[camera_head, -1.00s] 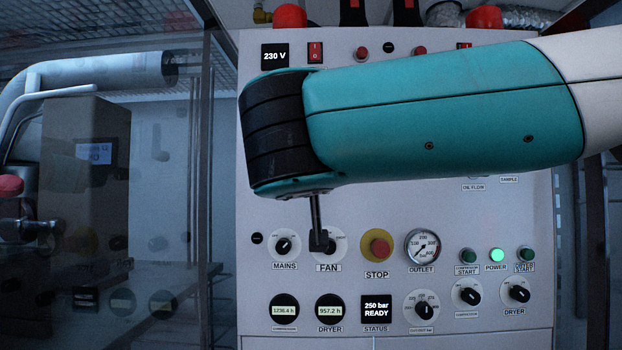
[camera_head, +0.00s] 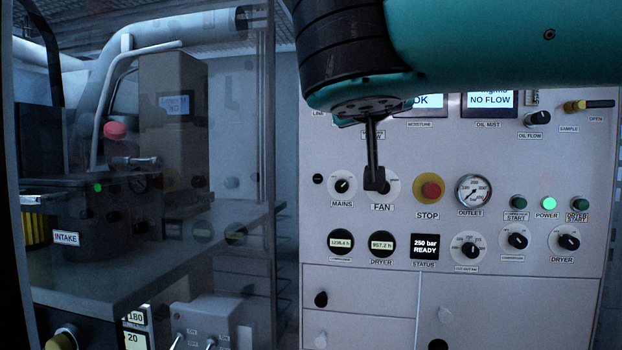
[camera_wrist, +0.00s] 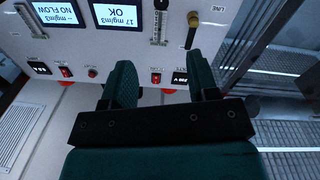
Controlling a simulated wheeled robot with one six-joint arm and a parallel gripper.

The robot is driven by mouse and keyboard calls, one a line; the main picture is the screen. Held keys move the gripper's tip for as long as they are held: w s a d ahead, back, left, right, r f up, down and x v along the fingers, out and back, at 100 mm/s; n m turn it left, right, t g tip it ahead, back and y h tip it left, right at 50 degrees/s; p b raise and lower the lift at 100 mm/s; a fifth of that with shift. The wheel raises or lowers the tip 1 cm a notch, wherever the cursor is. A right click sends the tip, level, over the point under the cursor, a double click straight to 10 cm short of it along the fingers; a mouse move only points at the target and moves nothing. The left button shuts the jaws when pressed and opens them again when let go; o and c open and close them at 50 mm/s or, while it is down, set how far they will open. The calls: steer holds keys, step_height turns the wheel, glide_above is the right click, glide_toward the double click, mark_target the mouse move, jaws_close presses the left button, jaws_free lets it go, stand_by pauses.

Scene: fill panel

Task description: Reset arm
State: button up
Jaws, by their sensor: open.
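My teal and black arm reaches in from the upper right in the head view, in front of the panel (camera_head: 330,235). My gripper (camera_head: 376,182) points down and covers part of the FAN knob in that view; whether it touches the knob cannot be told. In the wrist view my gripper (camera_wrist: 163,85) shows two green-padded fingers spread apart with nothing between them. Beyond them are the panel's upper displays (camera_wrist: 115,14), which appear upside down, and small red switches.
The MAINS knob (camera_head: 342,186), red STOP button (camera_head: 430,190) and OUTLET gauge (camera_head: 473,191) lie close by on the panel. A glass-walled cabinet with the INTAKE unit (camera_head: 66,238) stands at the left. A grated floor (camera_wrist: 290,135) shows in the wrist view.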

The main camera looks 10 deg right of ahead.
step_height(320, 180, down, 22)
steer(key=s+a+n+g+y, duration=0.2)
steer(key=n+g+y, duration=0.4)
steer(key=g+y, duration=0.15)
steer(key=s+f+n+g+y, duration=0.1)
steer(key=s+f+g, duration=0.3)
steer(key=s, duration=0.6)
steer(key=s+a+f+n+g+y+b, duration=0.1)
steer(key=s+f+n+g+y, duration=0.1)
steer(key=s+f+g, duration=0.3)
steer(key=s+f+y, duration=0.1)
steer(key=s+f, duration=0.3)
steer(key=s, duration=0.2)
steer(key=shift+a+y, duration=0.2)
steer(key=shift+y, duration=0.15)
steer(key=shift+w+a, duration=0.15)
steer(key=shift+a, duration=0.1)
